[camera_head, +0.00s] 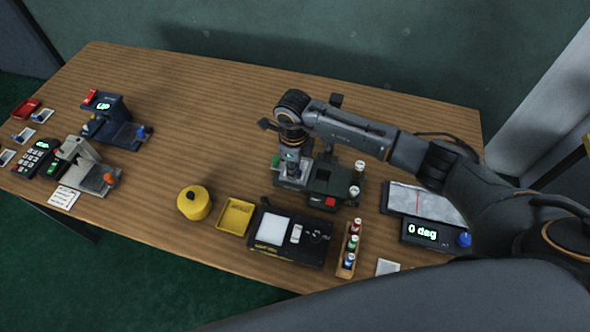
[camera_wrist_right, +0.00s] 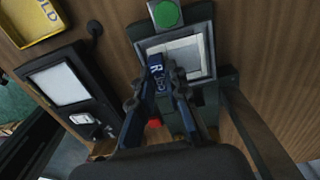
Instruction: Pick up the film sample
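My right gripper (camera_head: 291,158) points down over a dark grey device (camera_head: 335,180) with a green button and a red button. In the right wrist view its two fingers (camera_wrist_right: 167,72) come close together in front of the device's light square plate (camera_wrist_right: 195,52). A pale sheet lies on or in that plate, partly behind the fingertips. I cannot tell for sure whether it is the film sample. My left gripper is not in view.
A black box with a white panel (camera_head: 273,229), a yellow tray (camera_head: 236,214) and a yellow pot (camera_head: 194,203) stand left of the device. A bottle rack (camera_head: 349,249) and a "0 deg" unit (camera_head: 424,234) are at right. The table's middle-left is clear.

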